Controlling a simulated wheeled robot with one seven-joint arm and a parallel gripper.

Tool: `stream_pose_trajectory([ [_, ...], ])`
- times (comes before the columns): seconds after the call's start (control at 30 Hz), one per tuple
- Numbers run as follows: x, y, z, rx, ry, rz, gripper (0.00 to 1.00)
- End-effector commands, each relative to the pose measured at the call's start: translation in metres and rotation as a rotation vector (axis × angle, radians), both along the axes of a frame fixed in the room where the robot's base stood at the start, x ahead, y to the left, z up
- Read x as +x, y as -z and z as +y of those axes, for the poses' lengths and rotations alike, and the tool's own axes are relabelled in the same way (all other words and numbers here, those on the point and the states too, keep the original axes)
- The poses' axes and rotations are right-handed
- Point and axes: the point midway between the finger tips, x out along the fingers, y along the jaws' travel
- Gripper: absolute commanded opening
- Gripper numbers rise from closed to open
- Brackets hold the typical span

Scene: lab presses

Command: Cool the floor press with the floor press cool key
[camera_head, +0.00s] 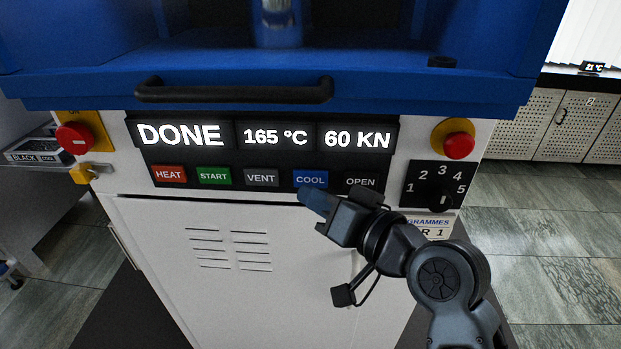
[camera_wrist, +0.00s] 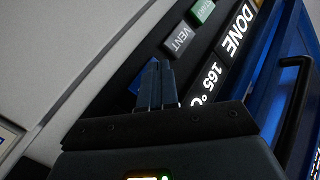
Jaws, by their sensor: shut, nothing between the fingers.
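The floor press (camera_head: 230,255) is a white cabinet with a blue upper frame. Its display (camera_head: 265,137) reads DONE, 165 °C and 60 KN. The blue COOL key (camera_head: 310,179) is in the key row below the display, between the grey VENT key (camera_head: 261,178) and the black OPEN key (camera_head: 360,182). My gripper (camera_head: 308,196) is shut and empty, with its fingertips just below and in front of the COOL key. In the wrist view the fingers (camera_wrist: 157,80) partly cover the blue COOL key (camera_wrist: 146,76). I cannot tell whether they touch it.
A black handle bar (camera_head: 235,91) juts out above the display. Red knobs sit at the panel's left (camera_head: 74,138) and right (camera_head: 458,145). A programme dial (camera_head: 438,192) is right of the keys. A red HEAT key (camera_head: 169,174) and green START key (camera_head: 214,176) are at left.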

Motion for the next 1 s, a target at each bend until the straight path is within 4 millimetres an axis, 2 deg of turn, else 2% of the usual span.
stream_pose_trajectory([
  [0.57, 0.0003, -0.0001, 0.0000, 0.000, 0.000, 0.000, 0.00],
  [1.0, 0.0085, -0.0001, -0.0003, 0.000, 0.000, 0.000, 0.00],
])
